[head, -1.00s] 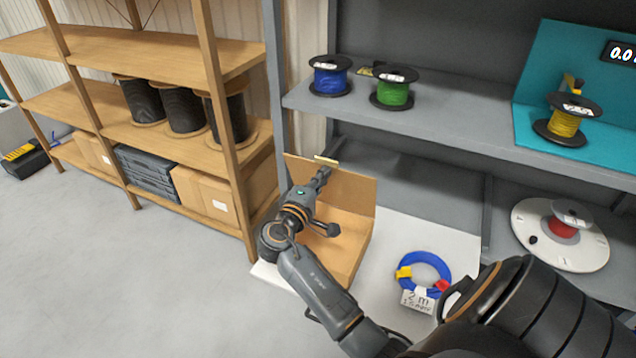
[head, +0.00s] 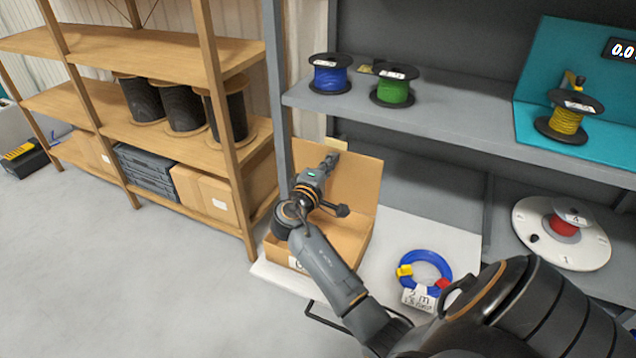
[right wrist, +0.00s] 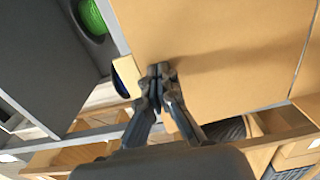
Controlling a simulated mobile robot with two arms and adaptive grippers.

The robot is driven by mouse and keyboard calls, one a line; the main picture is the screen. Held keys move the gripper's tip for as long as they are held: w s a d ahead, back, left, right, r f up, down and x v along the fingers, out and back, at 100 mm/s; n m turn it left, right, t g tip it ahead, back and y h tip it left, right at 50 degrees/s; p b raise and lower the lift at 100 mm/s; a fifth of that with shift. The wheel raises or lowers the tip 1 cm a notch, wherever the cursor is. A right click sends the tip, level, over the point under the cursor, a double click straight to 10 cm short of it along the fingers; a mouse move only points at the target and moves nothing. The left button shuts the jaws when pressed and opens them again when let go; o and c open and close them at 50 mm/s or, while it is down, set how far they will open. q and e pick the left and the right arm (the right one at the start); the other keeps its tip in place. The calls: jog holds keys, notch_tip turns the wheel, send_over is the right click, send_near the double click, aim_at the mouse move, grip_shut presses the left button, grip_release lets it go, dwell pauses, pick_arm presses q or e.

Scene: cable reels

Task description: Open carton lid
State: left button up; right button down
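The brown cardboard carton (head: 283,252) stands on a white surface below the grey shelf. Its lid (head: 357,184) stands raised at the back, and a pale tab (head: 336,144) sticks up from its top edge. My right gripper (head: 330,163) reaches over the carton, with its tips at the lid's inner face near the tab. In the right wrist view the fingers (right wrist: 160,72) are close together and look shut against the lid (right wrist: 225,45), beside the tab (right wrist: 127,78). Nothing shows held between them. My arm hides part of the carton's inside. My left gripper is not in view.
A blue cable coil (head: 425,255) with a white tag lies right of the carton. Blue (head: 330,77) and green (head: 393,92) reels stand on the shelf above. A wooden rack (head: 228,150) stands at the left. A round white turntable (head: 535,238) sits at the right.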

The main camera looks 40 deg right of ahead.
jog(key=x, duration=0.2)
jog(key=b+x, duration=0.1)
jog(key=x, duration=0.1)
jog(key=shift+f, duration=0.4)
jog(key=shift+b+x, duration=0.6)
jog(key=shift+x, duration=0.45)
jog(key=p+v, duration=0.2)
jog(key=v, duration=0.6)
